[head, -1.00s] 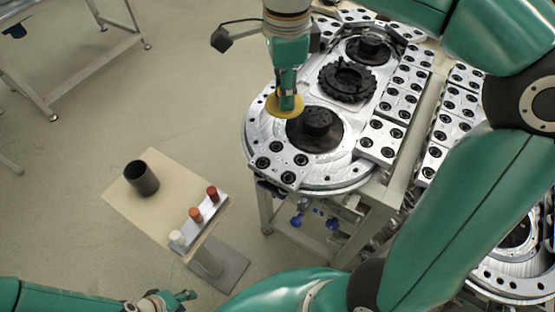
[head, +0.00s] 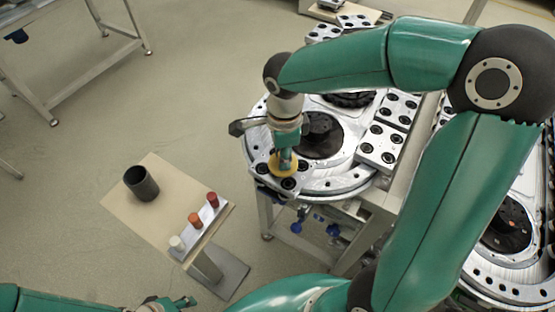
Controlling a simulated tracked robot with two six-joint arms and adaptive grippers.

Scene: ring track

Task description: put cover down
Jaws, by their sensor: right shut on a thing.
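The cover, a round yellow disc (head: 271,166), is held by my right gripper (head: 284,160), which points down and is shut on it. The cover is over the near-left edge of the round silver ring track (head: 340,184), at a bolted metal plate with dark holes. I cannot tell whether it touches the plate. My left gripper (head: 180,302) is low at the bottom edge of the head view, away from the track, and too small to tell its jaws.
A small beige stand (head: 160,208) to the left of the track holds a dark cup (head: 141,183) and a white rack with a red (head: 212,199), an orange (head: 195,219) and a white piece (head: 177,243). Black hubs (head: 322,135) stand on the track. Open floor lies left.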

